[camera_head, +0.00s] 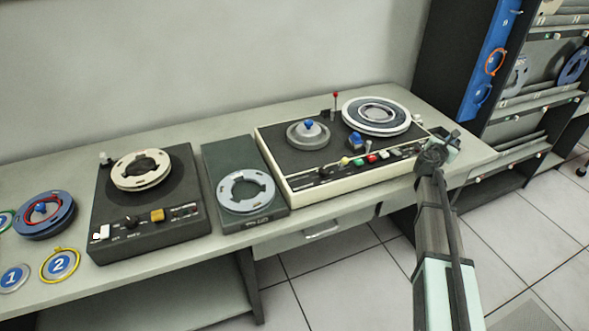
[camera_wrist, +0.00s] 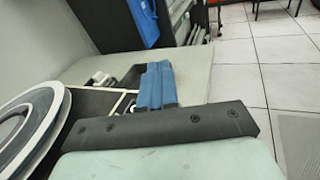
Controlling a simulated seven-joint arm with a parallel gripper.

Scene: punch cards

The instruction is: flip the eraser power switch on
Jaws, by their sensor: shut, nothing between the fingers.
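Three units stand on the bench, and their labels are too small to read, so I cannot tell for certain which is the eraser. The left black unit (camera_head: 115,205) carries a cream reel (camera_head: 141,170), a white rocker-like switch (camera_head: 100,232), a black knob and a yellow button (camera_head: 157,215). The middle flat unit (camera_head: 225,158) holds a grey reel (camera_head: 245,191). My gripper (camera_head: 453,138) is at the right end of the large tape deck (camera_head: 277,160), far from the left unit. In the wrist view its blue fingers (camera_wrist: 157,69) are together and empty, near white controls (camera_wrist: 104,79).
The tape deck has a large reel (camera_head: 376,115), a red-tipped lever (camera_head: 335,97) and coloured buttons. Blue reels and numbered discs (camera_head: 60,264) lie at the bench's left. A dark rack (camera_head: 455,60) stands behind right. The bench's right corner (camera_head: 470,157) is clear.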

